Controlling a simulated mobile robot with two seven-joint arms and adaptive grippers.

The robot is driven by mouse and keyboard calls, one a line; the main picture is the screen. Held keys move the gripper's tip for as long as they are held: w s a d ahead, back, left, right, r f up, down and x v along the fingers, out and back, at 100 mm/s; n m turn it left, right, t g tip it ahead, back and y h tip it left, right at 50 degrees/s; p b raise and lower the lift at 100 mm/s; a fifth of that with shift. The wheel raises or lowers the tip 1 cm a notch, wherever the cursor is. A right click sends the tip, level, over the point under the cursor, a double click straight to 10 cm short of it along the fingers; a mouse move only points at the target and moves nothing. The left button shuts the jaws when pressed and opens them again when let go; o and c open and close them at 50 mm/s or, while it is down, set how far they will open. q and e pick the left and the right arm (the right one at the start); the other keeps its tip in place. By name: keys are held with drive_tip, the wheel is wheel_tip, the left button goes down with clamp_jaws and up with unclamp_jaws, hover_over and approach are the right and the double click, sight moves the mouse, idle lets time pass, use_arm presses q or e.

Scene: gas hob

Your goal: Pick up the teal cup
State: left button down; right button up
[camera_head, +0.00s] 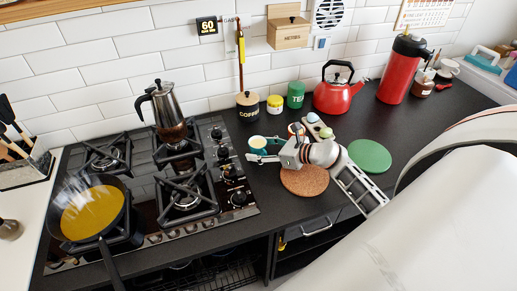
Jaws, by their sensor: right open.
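The teal cup (257,142) stands on the dark counter just right of the hob knobs, its pale inside showing from above. My right gripper (264,152) reaches in from the right, low over the counter, with its fingers open and pointing left at the cup. The fingers are right beside the cup and partly cover it; I cannot tell whether they touch it. My left gripper is not in view.
The gas hob (183,205) with a moka pot (168,105) and a pan of yellow food (92,212) is to the left. A cork mat (305,181) lies below my right gripper, a green mat (370,156) to its right. Canisters and a red kettle (335,94) stand behind.

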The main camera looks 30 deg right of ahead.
drive_tip(key=shift+w+a+f, duration=0.15)
drive_tip(key=shift+w, duration=0.15)
drive_tip(key=c, duration=1.4)
